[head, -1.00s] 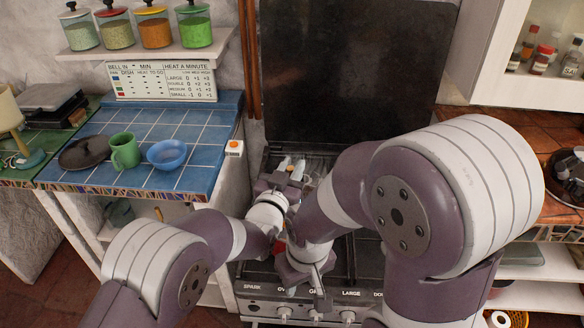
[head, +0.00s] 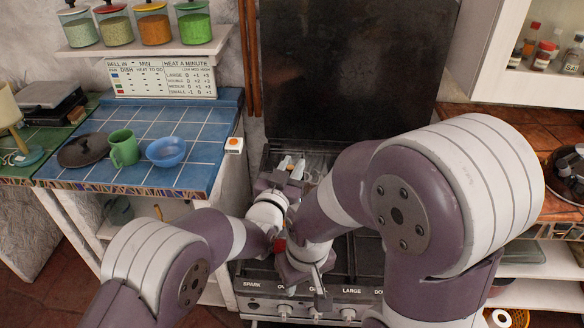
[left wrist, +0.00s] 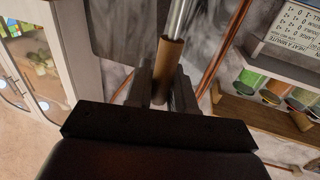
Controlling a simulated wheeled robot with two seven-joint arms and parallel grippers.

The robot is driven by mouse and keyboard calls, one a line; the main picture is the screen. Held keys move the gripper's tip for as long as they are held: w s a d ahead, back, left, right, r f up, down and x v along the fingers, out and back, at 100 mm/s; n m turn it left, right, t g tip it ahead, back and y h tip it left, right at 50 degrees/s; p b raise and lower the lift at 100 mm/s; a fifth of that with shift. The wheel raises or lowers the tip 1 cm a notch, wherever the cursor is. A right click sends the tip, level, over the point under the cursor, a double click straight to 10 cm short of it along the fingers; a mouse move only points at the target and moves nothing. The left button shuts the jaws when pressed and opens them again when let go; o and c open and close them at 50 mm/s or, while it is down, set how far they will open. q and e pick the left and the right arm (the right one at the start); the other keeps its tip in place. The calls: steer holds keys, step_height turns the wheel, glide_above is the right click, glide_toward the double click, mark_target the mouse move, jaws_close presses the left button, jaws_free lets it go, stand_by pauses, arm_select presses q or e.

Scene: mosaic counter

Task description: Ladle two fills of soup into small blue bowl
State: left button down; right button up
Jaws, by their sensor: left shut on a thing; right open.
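The small blue bowl (head: 166,152) stands upright on the blue tiled counter at the left in the head view. My left gripper (head: 289,172) is over the back of the stove. In the left wrist view it is shut on the brown handle of a ladle (left wrist: 169,60), whose metal shaft runs up out of the picture. The ladle's cup is not visible. My right gripper (head: 305,283) is open near the stove's front edge. No soup or pot can be made out clearly; my arms cover much of the stove top.
A green mug (head: 124,149) stands next to the bowl, with a dark lid (head: 83,151) left of it. The stove (head: 340,265) has knobs along its front. Bare tiles (head: 190,118) lie behind the bowl. Jars (head: 152,24) stand on the shelf above.

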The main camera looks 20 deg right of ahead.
arm_select(q)
step_height(320, 180, up, 12)
steer(key=p, duration=0.5)
steer(key=shift+f, duration=0.15)
stand_by(0.3)
